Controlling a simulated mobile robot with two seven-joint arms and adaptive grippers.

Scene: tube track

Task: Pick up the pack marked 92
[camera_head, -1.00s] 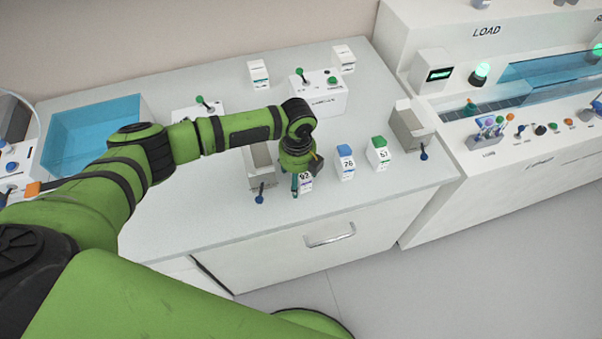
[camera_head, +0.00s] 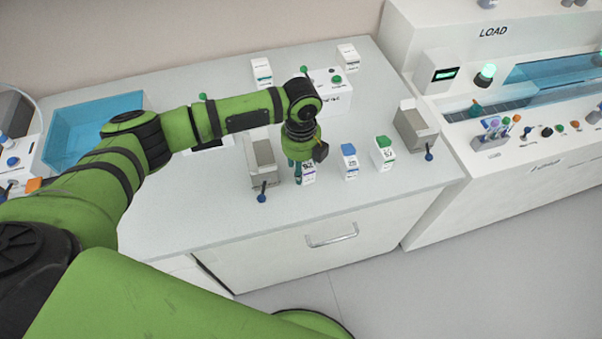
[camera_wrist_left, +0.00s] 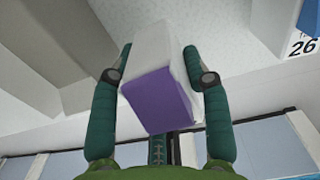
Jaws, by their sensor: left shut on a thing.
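The pack marked 92 (camera_head: 309,174) is a small white box with a purple end. It stands near the counter's front edge in the head view, partly covered by my gripper. My left gripper (camera_head: 302,172) comes down from above and is shut on it. In the left wrist view the pack (camera_wrist_left: 163,75) sits between the two dark green fingers, its purple end toward the palm. It seems slightly above the counter, but the gap is hard to judge. My right gripper is in neither view.
A blue-capped pack (camera_head: 349,162), marked 26 in the wrist view (camera_wrist_left: 302,45), and a green-capped pack (camera_head: 383,153) stand to the right. Grey holders (camera_head: 263,160) (camera_head: 415,128) with blue-knobbed levers flank the row. A white button box (camera_head: 329,92) stands behind.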

